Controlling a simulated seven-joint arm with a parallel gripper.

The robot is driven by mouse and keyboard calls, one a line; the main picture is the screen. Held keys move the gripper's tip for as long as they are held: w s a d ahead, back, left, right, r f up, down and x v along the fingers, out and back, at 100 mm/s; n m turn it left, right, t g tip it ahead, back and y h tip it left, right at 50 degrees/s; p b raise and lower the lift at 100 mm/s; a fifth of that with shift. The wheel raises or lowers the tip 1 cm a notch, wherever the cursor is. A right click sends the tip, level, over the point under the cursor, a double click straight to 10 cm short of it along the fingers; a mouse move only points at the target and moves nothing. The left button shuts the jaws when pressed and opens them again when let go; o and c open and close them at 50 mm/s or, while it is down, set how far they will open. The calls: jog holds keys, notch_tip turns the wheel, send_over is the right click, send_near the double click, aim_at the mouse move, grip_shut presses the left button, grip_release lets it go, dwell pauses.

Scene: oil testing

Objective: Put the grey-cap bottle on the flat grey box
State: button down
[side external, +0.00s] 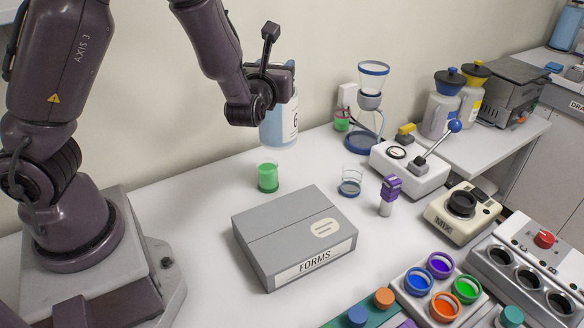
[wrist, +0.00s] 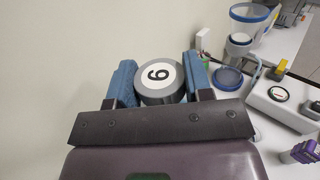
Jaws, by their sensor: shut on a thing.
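The grey-cap bottle has a pale, bluish body (side external: 280,125) with a white label in the side view. In the wrist view its dark grey cap (wrist: 158,92) carries a white disc with a digit, 6 or 9. My gripper (wrist: 159,82) has its blue fingers on both sides of the cap. In the side view my gripper (side external: 275,90) hides the cap. The bottle hangs roughly upright, its lower end seen against the wall and apparently off the table. The flat grey box (side external: 275,228), marked FORMS, lies on the table in front of it, its top bare.
A green-filled cup (side external: 268,178) stands between bottle and box. A blue-rimmed funnel stand (side external: 370,105) is behind. A rack of coloured jars (side external: 440,285) lies at front right.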

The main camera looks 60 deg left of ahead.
jog(key=s+d+r+g, duration=0.1)
jog(key=s+d, duration=0.1)
jog(key=d, duration=0.7)
jog(key=s+d, duration=0.3)
jog(key=d, duration=0.6)
notch_tip(320, 180, down, 8)
jog(key=s+n+g+y, duration=0.1)
jog(key=n+g+y, duration=0.1)
jog(key=shift+s+a+r, duration=0.15)
jog(key=shift+s+a, duration=0.2)
jog(key=shift+f, duration=0.2)
jog(key=c, duration=0.5)
grip_release()
